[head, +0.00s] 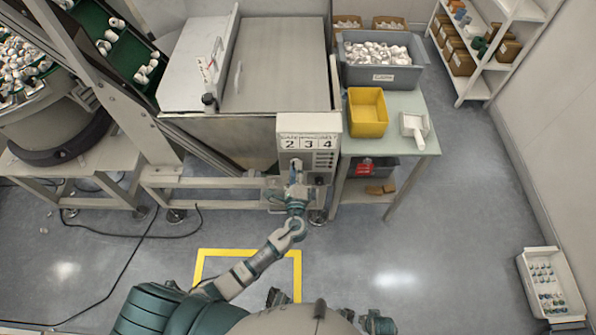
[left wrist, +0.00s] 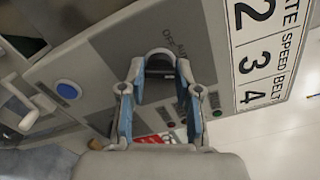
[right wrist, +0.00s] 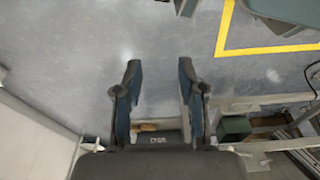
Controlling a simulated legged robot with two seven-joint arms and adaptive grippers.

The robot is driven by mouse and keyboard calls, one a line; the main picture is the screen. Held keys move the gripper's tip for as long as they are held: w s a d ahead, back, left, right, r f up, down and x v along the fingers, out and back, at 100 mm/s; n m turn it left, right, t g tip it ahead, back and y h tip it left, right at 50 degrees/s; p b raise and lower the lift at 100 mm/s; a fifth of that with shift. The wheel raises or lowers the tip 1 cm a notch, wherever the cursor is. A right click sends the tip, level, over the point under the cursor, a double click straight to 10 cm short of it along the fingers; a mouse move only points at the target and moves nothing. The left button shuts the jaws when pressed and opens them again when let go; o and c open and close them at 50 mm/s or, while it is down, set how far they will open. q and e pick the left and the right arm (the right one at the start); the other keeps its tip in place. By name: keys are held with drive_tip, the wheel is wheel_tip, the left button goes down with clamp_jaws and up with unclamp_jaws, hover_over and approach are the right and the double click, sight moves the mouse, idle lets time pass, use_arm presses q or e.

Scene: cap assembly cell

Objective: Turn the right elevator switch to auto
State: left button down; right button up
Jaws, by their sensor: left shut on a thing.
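The control box (head: 308,150) with a "2 3 4" sign stands at the front of the machine. My left gripper (head: 296,170) is at the left part of its front panel. My right gripper (right wrist: 158,85) is open and empty over the floor, away from the panel.
A blue button (left wrist: 68,90) is on the same panel. A table (head: 425,108) to the right holds a yellow bin (head: 367,112) and a grey bin (head: 380,75) of white caps. A white tray (head: 550,285) lies at far right.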

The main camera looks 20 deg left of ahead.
use_arm(q)
drive_tip(key=shift+a+f+n+b, duration=0.1)
drive_tip(key=shift+a+n+b, duration=0.1)
drive_tip(key=shift+n+b, duration=2.05)
use_arm(e)
wheel_tip(320, 180, up, 12)
drive_tip(key=w, duration=0.1)
drive_tip(key=shift+w+r+p, duration=0.15)
drive_tip(key=shift+w+p, duration=0.05)
drive_tip(key=shift+p, duration=0.1)
use_arm(q)
drive_tip(key=shift+n, duration=0.25)
drive_tip(key=c, duration=0.8)
unclamp_jaws()
drive_tip(key=shift+a, duration=0.15)
use_arm(e)
drive_tip(key=shift+a, duration=0.1)
drive_tip(key=shift+a, duration=0.1)
